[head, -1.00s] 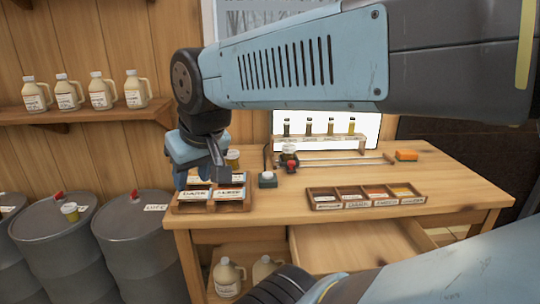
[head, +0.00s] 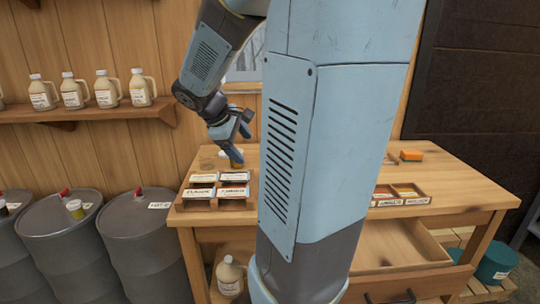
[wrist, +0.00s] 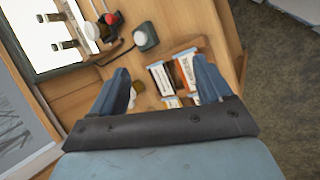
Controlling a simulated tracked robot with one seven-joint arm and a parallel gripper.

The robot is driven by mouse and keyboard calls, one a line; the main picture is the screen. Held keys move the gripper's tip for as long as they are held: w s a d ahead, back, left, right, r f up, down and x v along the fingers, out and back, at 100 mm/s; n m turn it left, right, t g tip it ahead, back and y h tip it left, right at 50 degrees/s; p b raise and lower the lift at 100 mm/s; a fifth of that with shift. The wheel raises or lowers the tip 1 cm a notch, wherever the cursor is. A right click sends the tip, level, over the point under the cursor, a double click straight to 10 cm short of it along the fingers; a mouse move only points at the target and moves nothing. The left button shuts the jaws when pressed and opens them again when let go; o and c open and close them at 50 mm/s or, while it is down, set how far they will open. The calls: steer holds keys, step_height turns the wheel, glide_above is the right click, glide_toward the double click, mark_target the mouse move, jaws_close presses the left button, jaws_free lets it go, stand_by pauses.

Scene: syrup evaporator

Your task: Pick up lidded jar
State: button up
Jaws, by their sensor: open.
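A small amber jar (head: 237,161) stands on the wooden table at the back left, just behind the labelled rack. My gripper (head: 240,146) hangs directly above or beside it, with a finger partly covering it. I cannot tell whether they touch. In the wrist view my gripper (wrist: 161,68) is open, its two blue fingers apart. A small pale and yellowish thing (wrist: 136,90) shows beside the left finger; it may be the jar. The jar's lid is not clear.
The wooden rack (head: 182,205) with several labelled cards stands in front of the jar. A divided tray (head: 430,197) and an orange block (head: 411,155) lie to the right. An open drawer (head: 400,240) juts out in front.

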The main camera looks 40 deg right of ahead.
steer(key=w+d+f+n+g+h, duration=0.1)
steer(key=w+d+f+n+h, duration=0.3)
steer(key=d, duration=0.3)
steer(key=w+d+f+n+g+h, duration=0.1)
steer(key=w+d+f+n, duration=0.2)
steer(key=w+d, duration=0.3)
steer(key=w+d+f+n+h, duration=0.3)
steer(key=w+d+n, duration=0.1)
steer(key=d, duration=0.4)
steer(key=shift+f+x, duration=0.2)
steer(key=shift+x, duration=2.2)
steer(key=shift+f+x, duration=0.25)
steer(key=shift+x, duration=2.2)
steer(key=shift+f+x, duration=0.2)
steer(key=shift+x, duration=2.2)
steer(key=shift+s+a, duration=0.15)
steer(key=shift+a, duration=0.1)
steer(key=shift+c, duration=0.2)
steer(key=c, duration=0.9)
